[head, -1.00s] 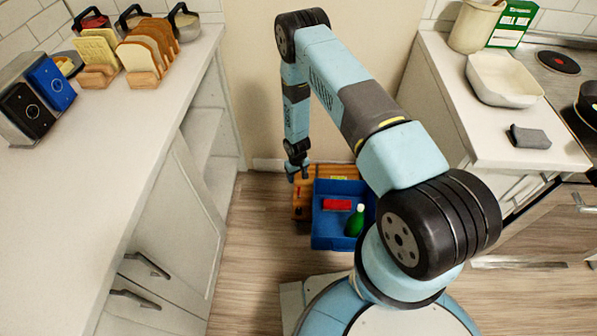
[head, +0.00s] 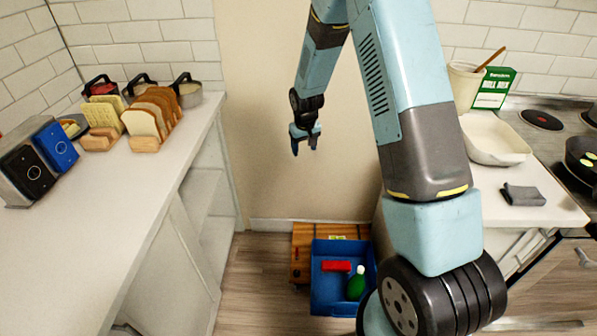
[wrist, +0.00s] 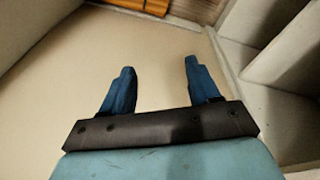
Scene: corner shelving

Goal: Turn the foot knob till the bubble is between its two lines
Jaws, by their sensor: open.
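My gripper (head: 304,148) hangs open and empty in front of the beige wall, well above the floor; its two blue fingers also show apart in the wrist view (wrist: 160,72). An orange-brown wooden piece (head: 301,250) stands low by the wall, partly behind a blue crate. A small yellow-green mark (head: 337,237) shows at its top edge, too small to read as a bubble vial. In the wrist view, the wooden piece (wrist: 190,11) is cut off at the top edge. I cannot make out a foot knob, a bubble or its lines.
The blue crate (head: 317,291) on the floor holds a red block (head: 336,266) and a green bottle (head: 356,283). A counter with toasters and a bread rack (head: 145,145) runs along the left. Another counter with a white dish (head: 494,139) stands right. Open floor lies left of the crate.

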